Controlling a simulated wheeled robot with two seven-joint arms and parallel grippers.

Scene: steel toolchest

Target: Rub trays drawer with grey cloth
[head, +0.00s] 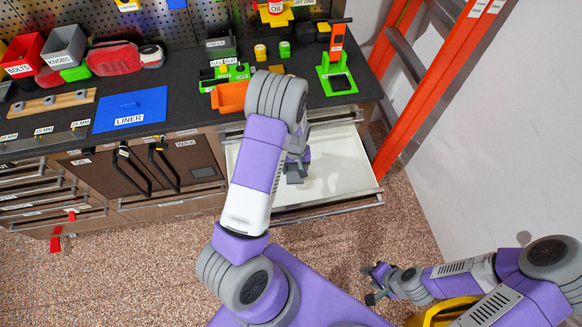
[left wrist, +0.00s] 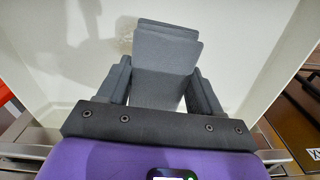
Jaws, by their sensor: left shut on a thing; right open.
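My left gripper (head: 295,172) is inside the drawer, pointing down, partly hidden by my arm in the head view. In the left wrist view it is shut on the grey cloth (left wrist: 160,65), a folded grey pad between the fingers. I cannot tell whether the cloth touches the drawer floor. My right gripper (head: 376,283) is open and empty above the floor at lower right.
An orange ladder (head: 420,90) stands close to the drawer's right. A closed wax cabinet (head: 190,160) is left of the drawer.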

